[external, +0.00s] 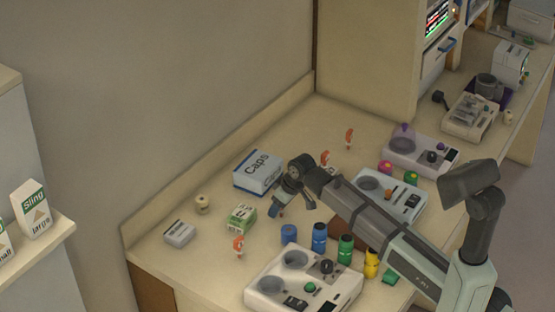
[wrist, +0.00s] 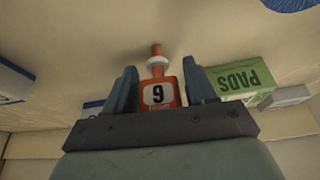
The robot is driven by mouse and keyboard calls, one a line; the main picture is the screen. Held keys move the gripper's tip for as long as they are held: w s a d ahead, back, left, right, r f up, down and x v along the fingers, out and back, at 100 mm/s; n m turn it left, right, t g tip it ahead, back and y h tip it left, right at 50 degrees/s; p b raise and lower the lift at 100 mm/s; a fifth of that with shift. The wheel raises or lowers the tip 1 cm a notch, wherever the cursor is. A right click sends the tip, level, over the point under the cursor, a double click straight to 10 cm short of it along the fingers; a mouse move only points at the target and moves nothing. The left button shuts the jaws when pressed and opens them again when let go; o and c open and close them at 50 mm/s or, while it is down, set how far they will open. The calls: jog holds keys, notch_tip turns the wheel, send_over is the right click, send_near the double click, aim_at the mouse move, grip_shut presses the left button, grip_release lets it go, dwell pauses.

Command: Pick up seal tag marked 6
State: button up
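The seal tag marked 6 (wrist: 159,94) shows in the wrist view as a red-orange block with a white number label, a pale ring and a thin red peg. This view is upside down, so the digit looks like a 9. My gripper (wrist: 161,84) is open, with one blue-grey finger on each side of the tag and the tag between them. Whether a finger touches it, I cannot tell. In the external view my gripper (external: 291,206) is low over the counter, and I cannot make out this tag there.
Other orange tags stand at front left (external: 239,244) and behind the arm (external: 349,138). A green pads box (external: 241,219) and a Caps box (external: 258,172) stand close to my gripper. Several coloured bottles (external: 319,237) and a white device (external: 262,287) are at the front.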

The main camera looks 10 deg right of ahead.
jog(key=c, duration=0.7)
jog(key=shift+r, duration=0.1)
jog(key=shift+c, duration=0.2)
